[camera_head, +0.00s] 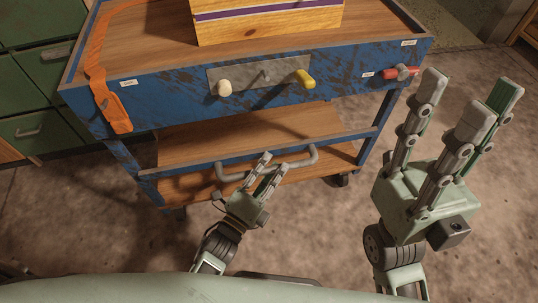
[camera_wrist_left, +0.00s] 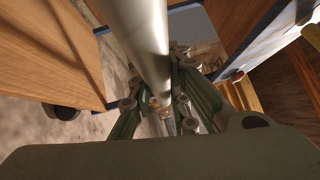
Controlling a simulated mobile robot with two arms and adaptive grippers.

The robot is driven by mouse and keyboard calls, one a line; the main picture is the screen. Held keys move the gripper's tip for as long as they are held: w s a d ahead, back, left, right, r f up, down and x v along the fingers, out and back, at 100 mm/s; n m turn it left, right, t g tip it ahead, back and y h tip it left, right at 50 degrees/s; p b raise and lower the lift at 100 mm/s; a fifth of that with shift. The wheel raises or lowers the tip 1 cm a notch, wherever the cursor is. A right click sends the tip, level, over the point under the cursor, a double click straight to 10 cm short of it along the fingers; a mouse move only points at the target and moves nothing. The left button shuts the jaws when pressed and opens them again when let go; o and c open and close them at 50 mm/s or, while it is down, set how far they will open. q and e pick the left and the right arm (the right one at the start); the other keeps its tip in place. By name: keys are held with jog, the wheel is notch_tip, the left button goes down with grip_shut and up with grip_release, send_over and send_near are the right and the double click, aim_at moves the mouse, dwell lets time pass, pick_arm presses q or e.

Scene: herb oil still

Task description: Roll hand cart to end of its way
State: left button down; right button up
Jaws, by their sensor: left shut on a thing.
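The blue hand cart (camera_head: 160,108) stands in front of me, with worn paint, a wooden top and lower wooden shelves. Its grey bar handle (camera_head: 303,161) sticks out low on the near side. My left gripper (camera_head: 267,166) is shut on the handle's bar. In the left wrist view the bar (camera_wrist_left: 142,40) runs between the fingers of my left gripper (camera_wrist_left: 165,105). My right gripper (camera_head: 458,92) is raised in the air to the right of the cart. Its fingers are spread apart and hold nothing.
On the cart top are a yellow wooden box (camera_head: 268,22) with a purple band and an orange strap (camera_head: 97,60). The cart front has a panel with knobs (camera_head: 265,75) and a red knob (camera_head: 401,72). Green drawers (camera_head: 38,131) stand at left. Floor is bare at right.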

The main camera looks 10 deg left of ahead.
pick_arm(q)
jog(key=s, duration=0.2)
jog(key=s+d, duration=0.1)
jog(key=shift+s+d+f, duration=0.2)
jog(key=shift+s, duration=0.2)
jog(key=c, duration=2.1)
grip_release()
jog(key=o, duration=0.5)
jog(key=shift+s+r, duration=0.1)
jog(key=shift+c, duration=0.2)
